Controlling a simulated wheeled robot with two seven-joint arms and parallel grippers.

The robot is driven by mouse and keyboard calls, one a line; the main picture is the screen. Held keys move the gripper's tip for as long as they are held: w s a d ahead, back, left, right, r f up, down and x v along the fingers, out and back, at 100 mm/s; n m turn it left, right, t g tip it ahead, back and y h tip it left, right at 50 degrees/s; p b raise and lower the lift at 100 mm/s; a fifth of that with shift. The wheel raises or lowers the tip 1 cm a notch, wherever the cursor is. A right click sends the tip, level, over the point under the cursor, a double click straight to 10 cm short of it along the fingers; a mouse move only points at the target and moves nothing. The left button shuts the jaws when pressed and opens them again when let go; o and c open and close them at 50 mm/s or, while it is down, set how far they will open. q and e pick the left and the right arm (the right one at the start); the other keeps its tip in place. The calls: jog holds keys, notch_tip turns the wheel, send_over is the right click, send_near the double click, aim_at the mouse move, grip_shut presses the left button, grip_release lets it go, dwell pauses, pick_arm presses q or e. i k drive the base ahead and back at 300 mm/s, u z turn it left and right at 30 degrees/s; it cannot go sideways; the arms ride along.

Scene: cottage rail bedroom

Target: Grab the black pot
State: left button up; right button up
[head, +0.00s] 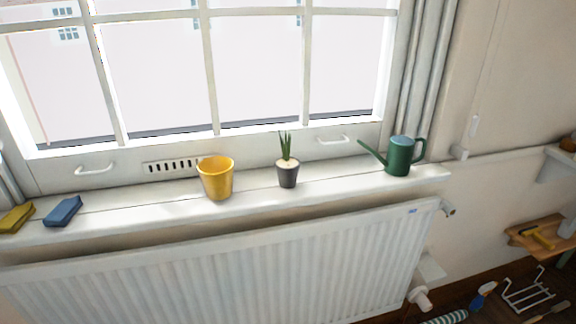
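The black pot (288,176) is small and dark grey, with a green spiky plant (286,146) in it. It stands upright on the white window sill (336,188) in the head view, a little right of the middle. A yellow pot (216,181) stands to its left and a green watering can (400,155) to its right, both apart from it. Neither of my grippers shows in this view.
A blue sponge-like block (63,211) and a yellow one (16,217) lie at the sill's left end. The window is behind the sill, and a white radiator (230,260) is below it. A wooden shelf (530,236) with a hammer-like tool is at right.

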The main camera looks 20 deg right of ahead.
aim_at(287, 167)
jog(key=z, duration=1.85)
jog(key=i, duration=0.9)
jog(key=u, duration=2)
